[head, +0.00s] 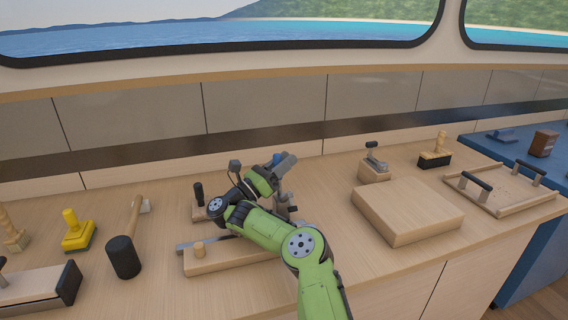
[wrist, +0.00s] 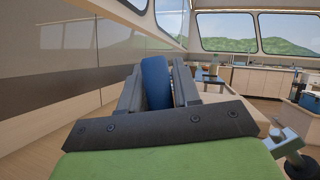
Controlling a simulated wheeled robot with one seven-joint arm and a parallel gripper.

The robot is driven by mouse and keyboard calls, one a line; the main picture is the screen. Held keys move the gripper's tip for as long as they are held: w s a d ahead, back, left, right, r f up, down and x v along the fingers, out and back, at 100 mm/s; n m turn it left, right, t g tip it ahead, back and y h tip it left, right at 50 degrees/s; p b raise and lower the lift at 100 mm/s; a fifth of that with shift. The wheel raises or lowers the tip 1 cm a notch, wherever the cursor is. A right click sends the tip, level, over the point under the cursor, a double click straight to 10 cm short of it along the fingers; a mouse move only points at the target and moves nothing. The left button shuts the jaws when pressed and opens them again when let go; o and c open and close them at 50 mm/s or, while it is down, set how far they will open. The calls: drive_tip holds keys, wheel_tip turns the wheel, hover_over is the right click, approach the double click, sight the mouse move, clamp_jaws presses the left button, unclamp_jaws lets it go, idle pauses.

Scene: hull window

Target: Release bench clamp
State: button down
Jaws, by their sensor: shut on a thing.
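My gripper (head: 284,161) is over the middle of the bench, behind my green arm. In the wrist view its two dark fingers (wrist: 157,82) are shut on a blue handle (wrist: 155,80), one on each side. Only a bit of the blue handle (head: 277,158) shows in the head view. Grey metal clamp parts (head: 284,198) stand just below the gripper, partly hidden by my arm. In the wrist view a metal bracket with a black knob (wrist: 285,142) shows at the lower right. How the handle joins the clamp is hidden.
A black mallet (head: 124,255) and a yellow stamp-like tool (head: 77,232) are at left. A large wooden box (head: 408,210) and a handled tray (head: 500,190) are at right. The wall runs behind the bench.

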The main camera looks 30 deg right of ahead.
idle(0.3)
drive_tip(key=c, duration=0.9)
unclamp_jaws()
wheel_tip(320, 180, up, 10)
drive_tip(key=p, duration=0.3)
